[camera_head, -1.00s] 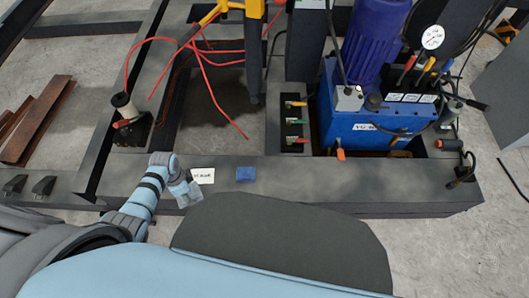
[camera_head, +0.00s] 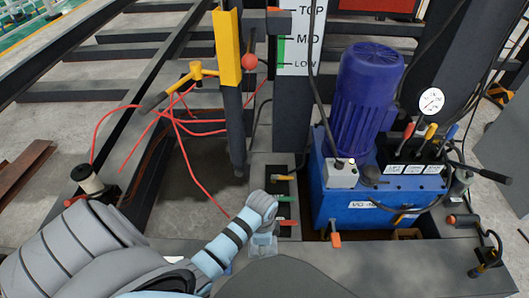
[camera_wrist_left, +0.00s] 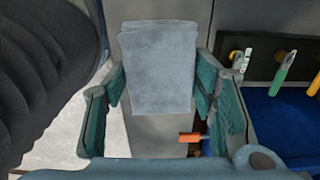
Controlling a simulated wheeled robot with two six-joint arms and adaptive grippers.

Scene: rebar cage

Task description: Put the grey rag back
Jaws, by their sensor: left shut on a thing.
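The grey rag (camera_wrist_left: 158,68) is a folded light grey cloth, seen between the green-padded fingers of my left gripper (camera_wrist_left: 157,90) in the left wrist view. In the head view my left gripper (camera_head: 263,232) is over the dark beam, by the valve block with coloured handles, and the rag (camera_head: 263,246) shows as a small pale patch at its tip. The gripper is shut on the rag. My right gripper is in neither view.
A blue pump unit (camera_head: 352,195) with a tall motor stands to the right of the gripper. The valve block (camera_head: 285,243) is close by. Red cables (camera_head: 195,170) and a wire spool (camera_head: 86,179) lie left. A white label (camera_head: 173,259) shows partly behind my arm.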

